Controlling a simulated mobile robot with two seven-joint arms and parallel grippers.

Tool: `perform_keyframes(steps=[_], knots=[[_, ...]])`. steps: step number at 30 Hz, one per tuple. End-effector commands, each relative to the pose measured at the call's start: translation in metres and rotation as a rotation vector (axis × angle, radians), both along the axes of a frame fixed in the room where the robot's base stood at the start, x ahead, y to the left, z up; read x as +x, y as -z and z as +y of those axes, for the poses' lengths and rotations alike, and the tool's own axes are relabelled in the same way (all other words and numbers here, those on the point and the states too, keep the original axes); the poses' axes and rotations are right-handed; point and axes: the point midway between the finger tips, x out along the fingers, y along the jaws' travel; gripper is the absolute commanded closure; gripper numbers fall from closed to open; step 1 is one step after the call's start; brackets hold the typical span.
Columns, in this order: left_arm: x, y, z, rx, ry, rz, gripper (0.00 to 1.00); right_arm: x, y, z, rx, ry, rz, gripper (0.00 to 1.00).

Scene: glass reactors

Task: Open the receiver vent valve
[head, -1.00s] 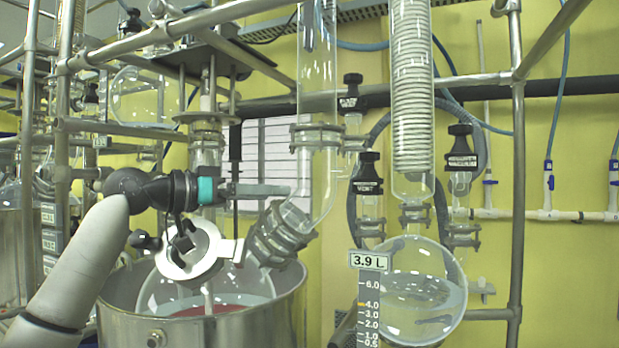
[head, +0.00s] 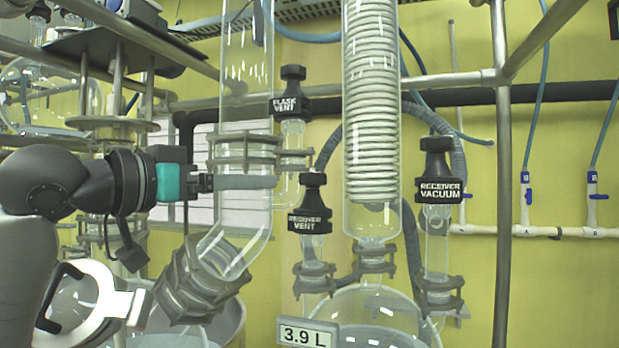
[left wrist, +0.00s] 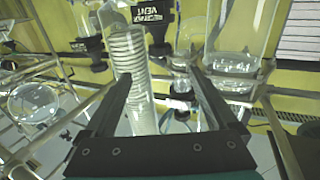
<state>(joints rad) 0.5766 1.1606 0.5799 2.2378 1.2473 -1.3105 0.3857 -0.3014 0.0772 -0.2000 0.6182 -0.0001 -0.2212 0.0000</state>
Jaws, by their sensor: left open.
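The receiver vent valve (head: 311,217) is a black knob with a white label on a clear glass neck, left of the coiled condenser in the head view. My left gripper (head: 270,182) comes in from the left at about the knob's height, its fingers pointing right in front of the wide glass tube. A gap shows between fingers and knob. In the left wrist view my left gripper (left wrist: 158,75) is open, nothing between its fingers. The valve's label (left wrist: 152,18) shows upside down there, beyond the fingertips. My right gripper is not in view.
The flask vent valve (head: 292,106) stands just above and left of it. The receiver vacuum valve (head: 440,190) is to the right, past the coiled condenser (head: 371,120). The wide glass tube (head: 244,110) and a metal post (head: 502,200) stand close by. The round receiver flask (head: 370,310) is below.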

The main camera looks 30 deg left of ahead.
Motion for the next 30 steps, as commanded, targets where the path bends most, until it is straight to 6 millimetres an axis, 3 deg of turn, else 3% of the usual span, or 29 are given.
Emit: perform_keyframes(steps=[4, 21, 30], knots=[[0.021, -0.002, -0.003, -0.001, 0.003, 0.003, 0.08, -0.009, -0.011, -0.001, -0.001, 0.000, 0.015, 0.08], [0.105, -0.003, -0.016, -0.003, 0.004, 0.000, 0.08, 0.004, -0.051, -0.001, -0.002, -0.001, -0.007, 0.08], [0.137, -0.001, -0.021, 0.000, 0.004, 0.002, 0.08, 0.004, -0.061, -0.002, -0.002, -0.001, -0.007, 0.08]])
